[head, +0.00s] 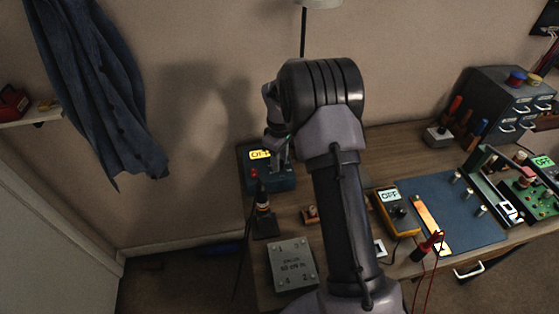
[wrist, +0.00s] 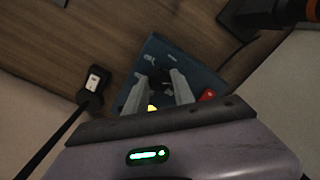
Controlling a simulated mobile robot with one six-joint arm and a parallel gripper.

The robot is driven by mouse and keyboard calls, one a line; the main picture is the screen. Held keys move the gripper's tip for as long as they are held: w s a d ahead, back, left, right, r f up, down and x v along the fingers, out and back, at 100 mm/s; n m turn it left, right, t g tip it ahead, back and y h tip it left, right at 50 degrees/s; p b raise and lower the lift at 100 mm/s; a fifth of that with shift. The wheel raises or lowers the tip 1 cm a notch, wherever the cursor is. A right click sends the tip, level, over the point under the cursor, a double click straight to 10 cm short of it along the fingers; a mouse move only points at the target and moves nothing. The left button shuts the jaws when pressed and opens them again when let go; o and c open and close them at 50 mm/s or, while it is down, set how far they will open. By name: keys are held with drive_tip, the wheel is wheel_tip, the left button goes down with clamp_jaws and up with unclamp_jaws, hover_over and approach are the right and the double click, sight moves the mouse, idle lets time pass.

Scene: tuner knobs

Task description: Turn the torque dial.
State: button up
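A teal box (head: 262,178) with a lit yellow display and a red button stands at the left end of the bench. It also shows in the wrist view (wrist: 190,65), where a dark round knob (wrist: 161,76) is on its top face. No torque label is readable, so I cannot tell whether this is the torque dial. My gripper (head: 281,160) is above the box. In the wrist view my gripper (wrist: 160,80) has one finger on each side of the knob. I cannot tell whether the fingers touch it. My fingers hide part of the box.
A soldering iron in a stand (head: 263,215) is close in front of the box. A black switch with a cord (wrist: 93,85) is beside the box.

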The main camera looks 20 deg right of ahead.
clamp_jaws()
drive_tip(key=shift+m, duration=0.4)
drive_tip(key=m+p, duration=0.1)
drive_tip(key=m, duration=0.3)
drive_tip(key=shift+m, duration=0.4)
drive_tip(key=m, duration=0.6)
drive_tip(key=o, duration=1)
unclamp_jaws()
